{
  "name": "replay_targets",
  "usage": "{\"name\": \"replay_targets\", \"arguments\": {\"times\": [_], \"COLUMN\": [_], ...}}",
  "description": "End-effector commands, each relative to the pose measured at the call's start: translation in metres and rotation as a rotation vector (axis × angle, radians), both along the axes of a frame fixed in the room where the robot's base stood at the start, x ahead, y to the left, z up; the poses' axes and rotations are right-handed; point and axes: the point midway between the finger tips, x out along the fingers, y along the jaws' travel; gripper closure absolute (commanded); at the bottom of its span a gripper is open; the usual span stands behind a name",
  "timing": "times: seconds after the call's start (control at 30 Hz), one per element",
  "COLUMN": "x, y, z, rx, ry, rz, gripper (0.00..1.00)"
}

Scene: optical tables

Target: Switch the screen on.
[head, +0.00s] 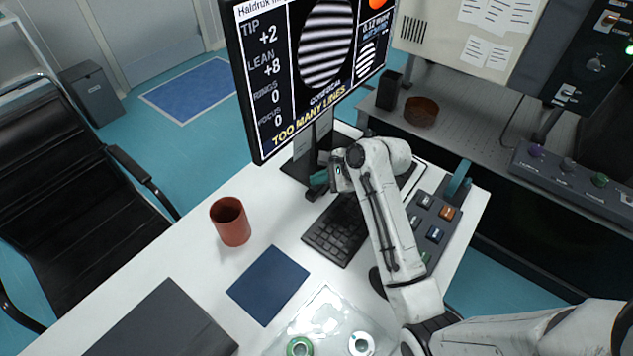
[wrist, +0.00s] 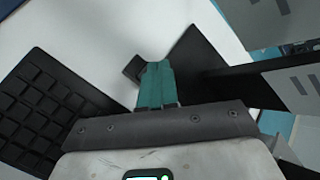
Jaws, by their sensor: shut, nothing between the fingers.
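The screen (head: 278,112) stands at the back of the white desk and is lit. It shows striped discs, readings such as TIP +2 and LEAN +8, and the yellow words "TOO MANY LINES". My gripper (head: 320,181) is below the screen, beside its stand and behind the keyboard. In the wrist view its teal fingers (wrist: 154,84) are shut and empty. Their tips are at a small black block (wrist: 132,70) by the dark stand foot (wrist: 201,62). The fingers partly cover the block, and I cannot tell whether they touch it. No switch can be made out clearly.
The black keyboard (head: 337,232) lies before my gripper and also shows in the wrist view (wrist: 40,112). A button box (head: 432,222) stands right of my arm. An optical table (head: 470,112) is behind.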

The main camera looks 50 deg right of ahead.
Motion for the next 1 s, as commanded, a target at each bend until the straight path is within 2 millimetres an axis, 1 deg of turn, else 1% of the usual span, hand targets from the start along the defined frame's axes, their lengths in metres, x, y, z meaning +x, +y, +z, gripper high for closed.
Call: {"name": "replay_targets", "arguments": {"times": [0.33, 0.7, 1.0], "x": [0.000, 0.000, 0.000], "y": [0.000, 0.000, 0.000], "z": [0.000, 0.009, 0.008], "rx": [0.000, 0.002, 0.001], "ry": [0.002, 0.002, 0.001], "rz": [-0.001, 0.000, 0.000], "gripper": [1.00, 1.00, 1.00]}}
